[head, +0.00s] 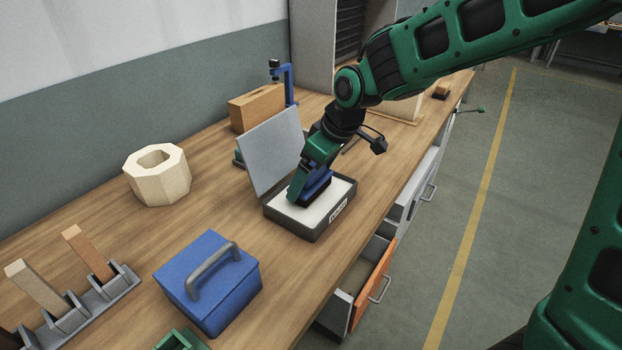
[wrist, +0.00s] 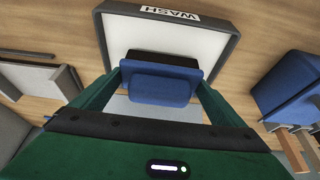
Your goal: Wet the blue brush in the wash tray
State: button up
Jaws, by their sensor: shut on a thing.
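The wash tray (head: 311,232) is a dark-rimmed shallow tray with a white inside and a label on its front; in the wrist view its rim with the WASH label (wrist: 170,13) is at the top. The blue brush (head: 317,184) is in my gripper (head: 308,182), over the white inside of the tray. In the wrist view the blue brush (wrist: 160,85) sits between the two green fingers of my gripper (wrist: 160,80). The brush's dark underside is low in the tray; I cannot tell whether it touches the bottom.
A grey panel (head: 272,152) stands tilted behind the tray. A blue box with a handle (head: 209,285) is to the front left. A wooden octagonal ring (head: 158,180) stands at the left. An orange-fronted drawer (head: 373,285) is open below the bench edge.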

jog(key=shift+r, duration=2.9)
